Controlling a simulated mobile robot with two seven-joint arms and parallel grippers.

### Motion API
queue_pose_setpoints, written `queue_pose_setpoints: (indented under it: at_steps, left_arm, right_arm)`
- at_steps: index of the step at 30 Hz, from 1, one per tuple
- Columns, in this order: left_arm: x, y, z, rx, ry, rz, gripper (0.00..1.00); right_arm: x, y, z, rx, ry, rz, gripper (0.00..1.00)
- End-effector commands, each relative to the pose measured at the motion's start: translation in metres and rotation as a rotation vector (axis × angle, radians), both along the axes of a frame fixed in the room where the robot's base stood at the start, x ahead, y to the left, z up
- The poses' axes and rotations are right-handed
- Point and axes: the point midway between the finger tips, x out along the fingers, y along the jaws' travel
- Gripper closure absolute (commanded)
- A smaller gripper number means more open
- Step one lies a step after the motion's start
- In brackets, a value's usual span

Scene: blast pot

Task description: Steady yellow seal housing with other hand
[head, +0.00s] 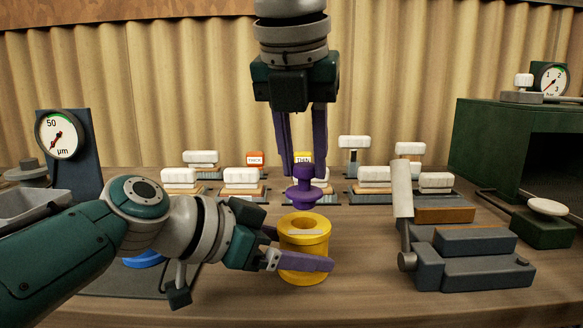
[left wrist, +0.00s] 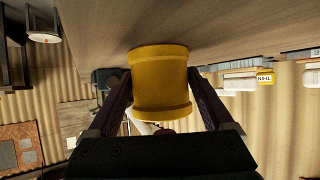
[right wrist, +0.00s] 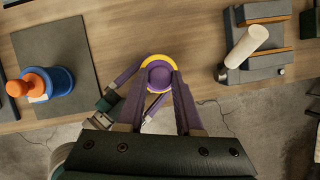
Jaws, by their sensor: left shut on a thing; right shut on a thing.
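The yellow seal housing (head: 304,240) stands upright on the wooden bench, with a round opening in its top. My left gripper (head: 300,262) is shut around its sides, one finger across its front; the left wrist view also shows the housing (left wrist: 160,80) between both fingers. A purple plug-like part (head: 306,192) is right above the opening. My right gripper (head: 305,165) points down and is shut on the knob of this purple part. In the right wrist view the purple part (right wrist: 159,77) covers most of the housing's top, leaving a yellow rim (right wrist: 157,58).
A grey fixture with a pale handle (head: 402,190) stands to the right. Several white-topped blocks line the back. A dark mat with a blue and orange part (right wrist: 48,88) lies left. A green box (head: 515,140) is at far right.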

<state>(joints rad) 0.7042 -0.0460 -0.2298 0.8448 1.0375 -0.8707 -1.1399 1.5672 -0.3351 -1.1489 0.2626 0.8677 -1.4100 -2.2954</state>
Motion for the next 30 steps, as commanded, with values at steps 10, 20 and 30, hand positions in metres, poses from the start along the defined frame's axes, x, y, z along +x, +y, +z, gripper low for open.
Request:
queue_pose_setpoints:
  at_steps: [10,20,30]
  left_arm:
    - [-0.001,0.001,-0.004,0.007,0.006,0.000,0.95]
    - [-0.001,0.001,-0.004,0.007,0.006,0.000,0.95]
    - [-0.001,0.001,-0.004,0.006,0.006,0.000,0.95]
  right_arm:
    - [0.000,0.000,0.006,-0.001,0.000,0.000,1.00]
    - [0.000,-0.017,0.014,0.006,0.004,0.004,1.00]
    - [-0.003,-0.046,0.028,0.001,0.002,-0.002,1.00]
